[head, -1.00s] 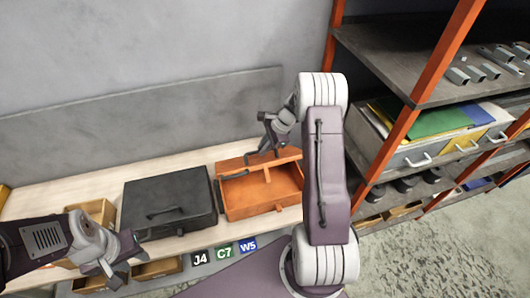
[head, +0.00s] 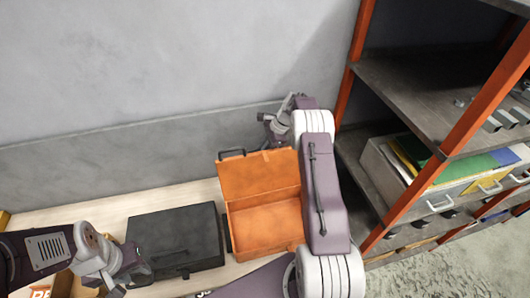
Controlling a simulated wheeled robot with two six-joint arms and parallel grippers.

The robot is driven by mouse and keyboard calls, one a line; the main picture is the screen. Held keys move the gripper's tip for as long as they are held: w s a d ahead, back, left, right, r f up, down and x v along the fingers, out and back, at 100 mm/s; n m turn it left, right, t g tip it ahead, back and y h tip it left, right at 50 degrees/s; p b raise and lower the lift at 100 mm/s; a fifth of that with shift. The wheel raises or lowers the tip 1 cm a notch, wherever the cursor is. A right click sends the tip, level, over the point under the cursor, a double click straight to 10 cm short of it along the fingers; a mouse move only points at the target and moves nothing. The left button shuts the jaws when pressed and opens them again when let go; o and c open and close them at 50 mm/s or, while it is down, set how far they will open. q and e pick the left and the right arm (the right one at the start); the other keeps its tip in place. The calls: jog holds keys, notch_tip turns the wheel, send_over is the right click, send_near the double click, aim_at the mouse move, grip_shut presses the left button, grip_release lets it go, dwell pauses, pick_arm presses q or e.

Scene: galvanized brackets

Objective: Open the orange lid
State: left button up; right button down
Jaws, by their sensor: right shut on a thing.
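The orange lid (head: 258,174) stands raised, close to upright, at the back of the orange box (head: 264,226). The box's empty inside shows below it. A dark handle (head: 231,153) sits at the lid's top left edge. My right gripper (head: 268,134) is at the lid's top edge, right of the handle, and is shut on the lid; its fingertips are partly hidden behind the lid. My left gripper (head: 130,280) is open and empty at the lower left, in front of the black case.
A closed black case (head: 176,242) lies left of the orange box on the pale bench (head: 80,212). A grey wall (head: 120,160) stands behind. At right, a shelf rack with orange posts (head: 462,120) holds a grey drawer bin (head: 392,181).

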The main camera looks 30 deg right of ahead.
jog(key=shift+w+d+f, duration=0.15)
jog(key=shift+w+f, duration=0.1)
jog(key=shift+w, duration=0.35)
jog(key=shift+w+d+f, duration=0.1)
jog(key=shift+w+f, duration=0.1)
jog(key=shift+w, duration=0.35)
jog(key=shift+r, duration=0.1)
jog(key=c, duration=1.5)
grip_release()
jog(key=shift+o, duration=0.2)
